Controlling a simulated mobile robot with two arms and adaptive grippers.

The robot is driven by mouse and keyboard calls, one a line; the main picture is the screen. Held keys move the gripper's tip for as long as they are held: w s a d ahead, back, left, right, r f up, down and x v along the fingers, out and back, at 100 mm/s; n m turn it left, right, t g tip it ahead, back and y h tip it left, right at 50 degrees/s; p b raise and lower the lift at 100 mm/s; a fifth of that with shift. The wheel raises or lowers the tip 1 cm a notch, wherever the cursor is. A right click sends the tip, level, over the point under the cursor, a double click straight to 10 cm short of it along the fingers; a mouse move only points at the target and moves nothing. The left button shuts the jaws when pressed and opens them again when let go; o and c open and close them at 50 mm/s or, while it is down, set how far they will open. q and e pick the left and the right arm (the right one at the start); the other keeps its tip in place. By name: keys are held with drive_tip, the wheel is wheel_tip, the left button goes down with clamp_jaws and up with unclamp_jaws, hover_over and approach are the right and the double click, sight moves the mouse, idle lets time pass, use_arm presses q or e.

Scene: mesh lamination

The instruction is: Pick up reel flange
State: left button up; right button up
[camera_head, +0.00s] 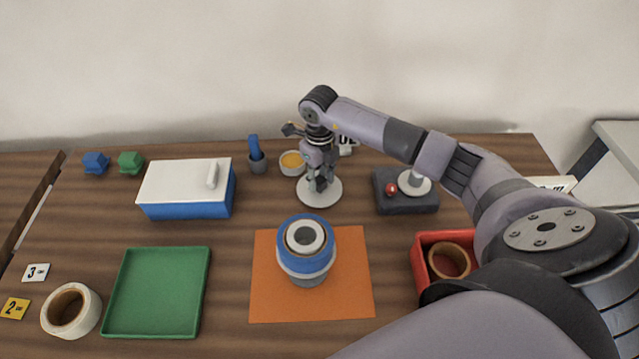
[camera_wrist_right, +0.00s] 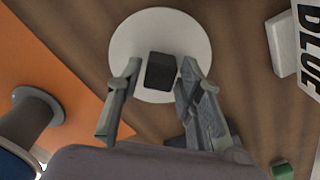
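The reel flange, a round white disc (camera_head: 319,198) with a dark block-shaped knob, lies flat on the wooden table behind the orange mat. In the right wrist view the white disc (camera_wrist_right: 192,40) and its dark knob (camera_wrist_right: 160,72) show between the fingers. My right gripper (camera_head: 320,184) points down over the disc. Its fingers (camera_wrist_right: 158,72) are open, one on each side of the knob, with a visible gap to it. My left gripper is not in view.
A blue and white reel (camera_head: 306,250) stands on the orange mat (camera_head: 350,300). A dark grey block (camera_head: 405,204) with a red knob is right of the disc. A small yellow-filled bowl (camera_head: 292,162) is close left. A red bin (camera_head: 418,265) and green tray (camera_head: 155,300) stand nearer.

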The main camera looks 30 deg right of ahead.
clamp_jaws()
drive_tip(key=shift+r, duration=0.15)
